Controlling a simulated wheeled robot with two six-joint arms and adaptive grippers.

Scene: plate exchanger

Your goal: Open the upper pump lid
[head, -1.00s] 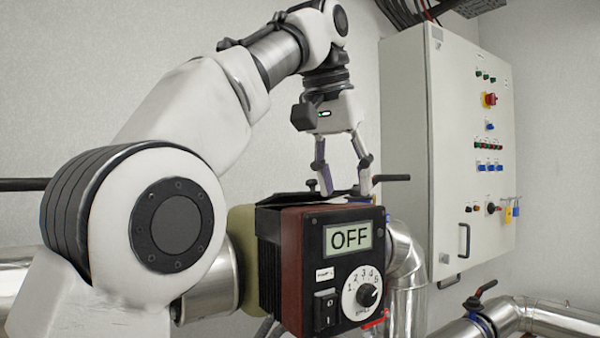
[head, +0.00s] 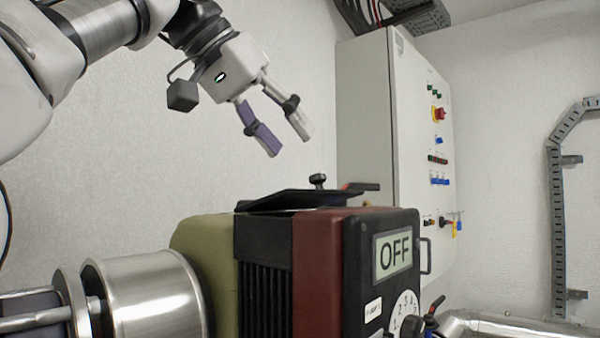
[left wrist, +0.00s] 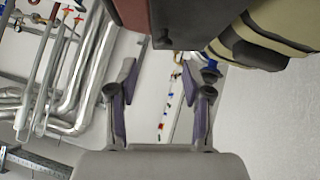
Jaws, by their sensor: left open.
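The pump (head: 330,260) is a dark red and black box with a display reading OFF and a dial on its front. Its upper lid (head: 300,198) is a thin black plate on top. It lies nearly flat and looks slightly tilted, with a pale strip under its front edge. A small black knob (head: 318,181) shows at the lid's far side; I cannot tell whether it is attached. My left gripper (head: 291,147) is open and empty, above the lid and clear of it. In the left wrist view the pump body (left wrist: 182,22) is beyond the open fingers. My right gripper is not in view.
A grey control cabinet (head: 365,110) hangs on the wall behind and right. A black lever (head: 362,187) shows just behind the pump. A thick steel pipe (head: 150,292) joins the pump's left side. The space above the lid is free.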

